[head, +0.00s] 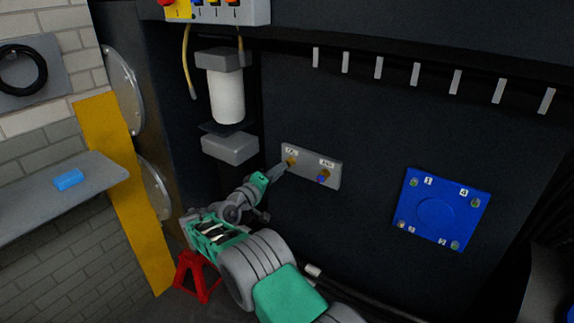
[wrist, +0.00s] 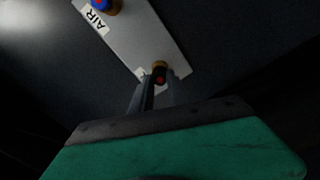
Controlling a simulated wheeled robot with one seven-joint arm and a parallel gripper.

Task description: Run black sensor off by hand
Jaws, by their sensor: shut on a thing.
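A grey plate (head: 334,172) on the dark chassis wall carries two brass ports with small labels. It also shows in the wrist view (wrist: 150,35). The black sensor (wrist: 159,76) is at the left port, with a brass ring behind it and a red spot on its end. My gripper (wrist: 157,86) is shut on it, one finger on each side. In the head view my gripper (head: 287,164) reaches the left port and hides most of the sensor. The blue sensor (head: 322,179) sits in the other port, labelled AIR, and shows in the wrist view (wrist: 105,6).
A blue cover (head: 436,211) with numbered corner bolts is to the right. A white filter (head: 227,97) stands above left of the plate. A grey shelf (head: 100,174) with a blue block (head: 68,180) is at the left. A red stand (head: 196,274) is below.

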